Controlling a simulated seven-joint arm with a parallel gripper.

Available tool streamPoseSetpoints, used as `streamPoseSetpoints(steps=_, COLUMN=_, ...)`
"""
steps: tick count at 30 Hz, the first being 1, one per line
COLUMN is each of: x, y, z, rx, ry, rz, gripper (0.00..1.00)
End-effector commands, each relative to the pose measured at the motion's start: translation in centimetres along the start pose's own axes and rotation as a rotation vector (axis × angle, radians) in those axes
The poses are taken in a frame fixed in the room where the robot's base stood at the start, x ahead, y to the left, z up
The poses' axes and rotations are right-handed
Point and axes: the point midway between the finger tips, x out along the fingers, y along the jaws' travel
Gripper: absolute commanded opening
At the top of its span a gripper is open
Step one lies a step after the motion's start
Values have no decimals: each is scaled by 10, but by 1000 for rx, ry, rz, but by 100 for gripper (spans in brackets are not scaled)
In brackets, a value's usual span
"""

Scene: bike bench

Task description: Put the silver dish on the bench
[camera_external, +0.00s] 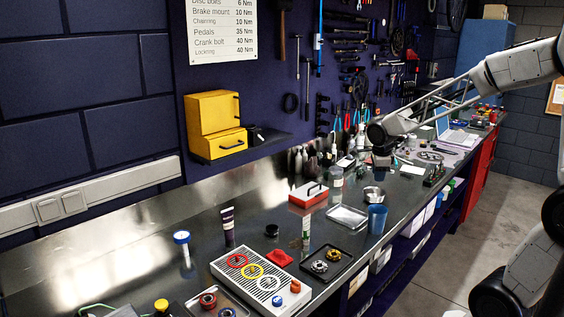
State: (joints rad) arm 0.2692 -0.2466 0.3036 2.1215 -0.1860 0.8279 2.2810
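A small round silver dish (374,194) appears to rest on the metal bench (268,205), behind the blue cup. A shallow rectangular silver tray (347,217) lies just in front of it to the left. My gripper (381,163) points down above and slightly right of the round dish, with a visible gap between them. The fingers are small and dark here, so I cannot tell whether they are open or shut. I see nothing clearly held in them.
A blue cup (377,219) stands close to the dish near the bench's front edge. A red-and-white box (308,194) and a clear jar (336,178) stand to the left. A black tray (327,263) and a ringed white board (260,276) lie nearer. Bare bench shows along the wall at left.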

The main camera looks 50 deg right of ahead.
Motion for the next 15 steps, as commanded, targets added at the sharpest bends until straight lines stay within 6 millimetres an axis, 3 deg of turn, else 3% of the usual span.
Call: streamPoseSetpoints(steps=15, x=-55, y=98, z=-12, rx=-850, ry=-68, rz=-32, gripper=35)
